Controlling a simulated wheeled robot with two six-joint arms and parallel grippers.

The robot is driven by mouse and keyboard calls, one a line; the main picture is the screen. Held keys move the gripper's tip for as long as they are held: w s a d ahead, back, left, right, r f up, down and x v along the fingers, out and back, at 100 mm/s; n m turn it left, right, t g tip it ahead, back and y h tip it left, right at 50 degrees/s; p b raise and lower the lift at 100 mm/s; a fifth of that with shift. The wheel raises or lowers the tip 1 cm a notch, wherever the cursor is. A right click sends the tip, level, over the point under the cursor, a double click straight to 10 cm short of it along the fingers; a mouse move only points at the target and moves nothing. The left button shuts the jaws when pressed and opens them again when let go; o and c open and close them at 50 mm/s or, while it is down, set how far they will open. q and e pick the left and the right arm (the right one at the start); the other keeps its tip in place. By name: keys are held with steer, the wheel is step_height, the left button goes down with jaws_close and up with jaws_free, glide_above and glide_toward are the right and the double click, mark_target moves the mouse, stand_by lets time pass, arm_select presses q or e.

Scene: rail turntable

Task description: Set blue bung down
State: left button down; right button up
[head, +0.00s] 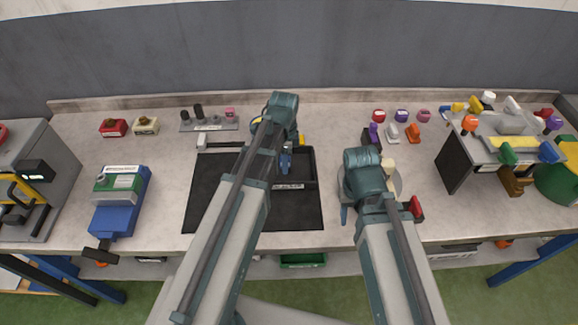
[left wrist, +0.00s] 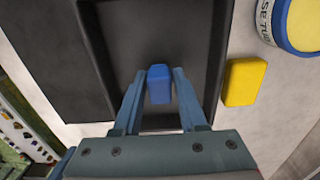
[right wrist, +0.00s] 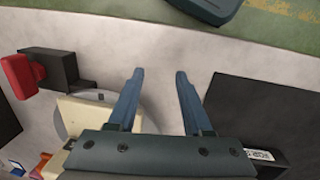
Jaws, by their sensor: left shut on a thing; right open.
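The blue bung (left wrist: 159,84) sits between the fingers of my left gripper (left wrist: 159,78), which is shut on it. In the left wrist view the bung is over the dark tray (left wrist: 217,50), near one end wall. I cannot tell whether it touches the tray floor. In the head view my left gripper (head: 286,160) is over the black tray (head: 311,165), and the arm hides part of it. My right gripper (right wrist: 160,74) is open and empty above the bare counter, between the turntable and the black mat.
A yellow block (left wrist: 245,82) and a yellow tub (left wrist: 298,22) stand beside the tray. The black mat (head: 205,190) lies left of it. The round grey turntable (head: 396,182) bears a cream block (right wrist: 85,118). A red-topped black fixture (right wrist: 18,75) stands close by.

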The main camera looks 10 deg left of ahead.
arm_select(q)
steer(key=shift+a+r, duration=0.1)
arm_select(e)
steer(key=shift+a+r, duration=0.1)
steer(key=shift+r, duration=0.05)
arm_select(q)
steer(key=shift+f, duration=0.25)
arm_select(e)
steer(key=shift+f, duration=0.3)
arm_select(q)
steer(key=shift+c, duration=2.3)
jaws_free()
steer(key=shift+r, duration=0.1)
arm_select(e)
steer(key=shift+r, duration=0.1)
arm_select(q)
steer(key=shift+r, duration=0.15)
arm_select(e)
steer(key=shift+r, duration=0.15)
arm_select(q)
step_height(320, 180, up, 12)
steer(key=p, duration=1.2)
steer(key=s+d+n+y, duration=0.1)
steer(key=s+d+n, duration=0.9)
steer(key=s, duration=0.4)
steer(key=shift+s+d+n, duration=0.15)
steer(key=shift+d+n, duration=0.1)
steer(key=shift+n, duration=0.35)
arm_select(e)
step_height(320, 180, up, 12)
